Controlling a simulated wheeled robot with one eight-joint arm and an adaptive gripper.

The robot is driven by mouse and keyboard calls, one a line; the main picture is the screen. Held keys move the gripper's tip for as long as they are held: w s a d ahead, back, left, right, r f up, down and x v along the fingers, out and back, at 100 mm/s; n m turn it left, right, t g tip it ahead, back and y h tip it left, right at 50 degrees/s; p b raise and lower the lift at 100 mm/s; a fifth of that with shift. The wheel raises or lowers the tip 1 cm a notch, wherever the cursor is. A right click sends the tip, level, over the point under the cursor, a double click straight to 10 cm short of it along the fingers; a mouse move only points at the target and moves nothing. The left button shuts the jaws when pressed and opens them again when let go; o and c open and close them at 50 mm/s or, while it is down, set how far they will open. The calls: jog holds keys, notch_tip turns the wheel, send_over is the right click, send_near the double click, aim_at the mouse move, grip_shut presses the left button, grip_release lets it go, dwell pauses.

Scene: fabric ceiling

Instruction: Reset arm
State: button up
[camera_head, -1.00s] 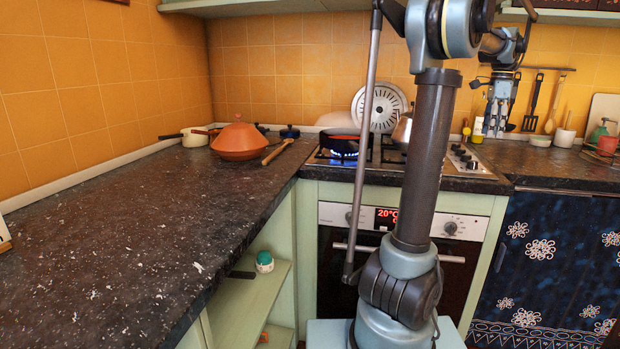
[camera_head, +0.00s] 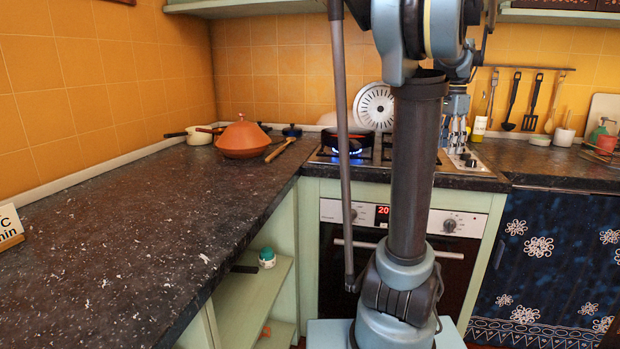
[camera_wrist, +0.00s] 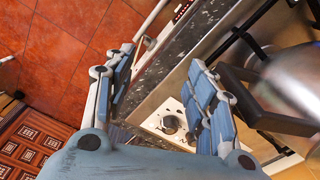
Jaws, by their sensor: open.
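My arm rises in front of the oven and stove in the head view. My gripper (camera_head: 455,138) hangs fingers down just right of my arm's thick dark link, over the right part of the stove, partly hidden by that link. In the wrist view, the two blue-padded fingers of my gripper (camera_wrist: 165,80) are spread wide apart with nothing between them. The stove's edge and a control knob (camera_wrist: 169,124) show beyond and between the fingers.
A black pan (camera_head: 347,142) sits over a lit blue flame on the stove. The dark counter (camera_head: 110,250) on the left is mostly clear, with an orange tagine (camera_head: 243,138) at its back. Utensils (camera_head: 532,100) hang on the back wall. An upper shelf (camera_head: 260,6) runs overhead.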

jog(key=s+a+f+n+t, duration=0.1)
jog(key=s+a+f+n, duration=0.7)
jog(key=s+a+f, duration=0.2)
jog(key=s+a+f+n+t, duration=0.1)
jog(key=s+a+f+n, duration=0.6)
jog(key=s+a+f, duration=0.4)
jog(key=a+f, duration=0.3)
jog(key=f, duration=0.2)
jog(key=shift+n, duration=0.4)
jog(key=shift+w+f, duration=0.2)
jog(key=shift+w, duration=0.25)
